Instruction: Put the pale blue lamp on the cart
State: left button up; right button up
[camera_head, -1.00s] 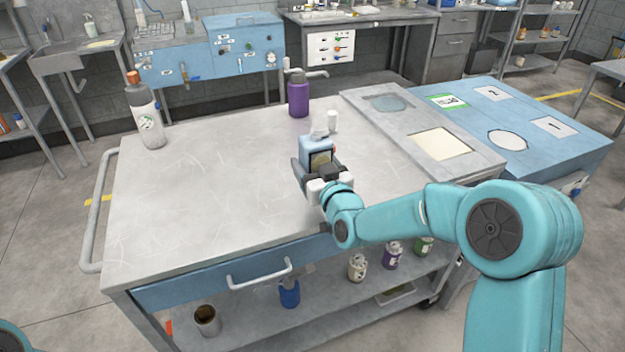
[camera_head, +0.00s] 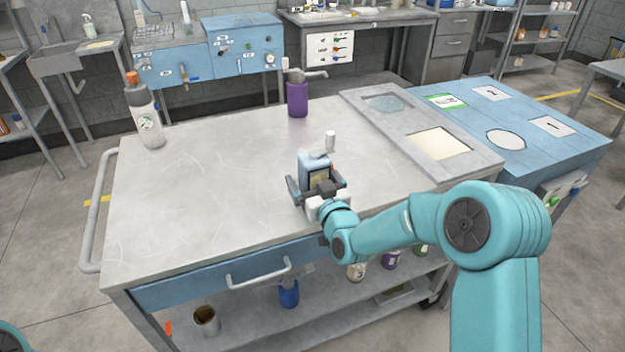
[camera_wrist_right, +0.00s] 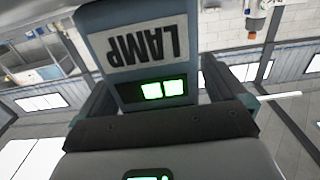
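The pale blue lamp (camera_head: 313,165) stands upright over the near middle of the cart's grey top (camera_head: 215,190) and appears to rest on it. It has a white piece on top and a dark front panel. In the right wrist view the lamp (camera_wrist_right: 150,50) shows a "LAMP" label upside down and two lit green digits. My right gripper (camera_head: 317,186) is at the lamp's near side, its fingers spread wide on either side with gaps to the lamp. The lamp's underside is hidden behind the gripper. My left gripper is not in view.
A purple bottle (camera_head: 298,99) stands at the cart's back edge and a grey bottle with an orange cap (camera_head: 144,112) at the back left. A blue bench (camera_head: 545,145) adjoins on the right.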

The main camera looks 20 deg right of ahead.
jog(key=shift+r, duration=0.15)
jog(key=s+b, duration=0.2)
jog(key=s, duration=1)
jog(key=f+g, duration=0.1)
jog(key=f, duration=0.1)
jog(key=f+g, duration=0.1)
jog(key=f, duration=0.2)
jog(key=a+f, duration=0.1)
jog(key=f, duration=0.2)
jog(key=shift+s+a+g+y, duration=0.1)
jog(key=shift+s+g+y, duration=0.3)
jog(key=s+a+f+m+g+y, duration=0.1)
jog(key=s+a+f+g, duration=0.15)
jog(key=f, duration=0.45)
jog(key=s+a+f+g, duration=0.1)
jog(key=s+f+g, duration=0.3)
jog(key=f, duration=0.3)
jog(key=s+a+f+g, duration=0.2)
jog(key=s+f+g, duration=0.2)
jog(key=s+f, duration=0.2)
jog(key=s+a+f+m+g+y, duration=0.1)
jog(key=s+a+f+g, duration=0.2)
jog(key=s+f, duration=0.3)
jog(key=s+g, duration=0.1)
jog(key=s, duration=0.4)
jog(key=shift+s+f+y, duration=0.15)
jog(key=shift+f+y, duration=0.15)
jog(key=shift+f, duration=0.1)
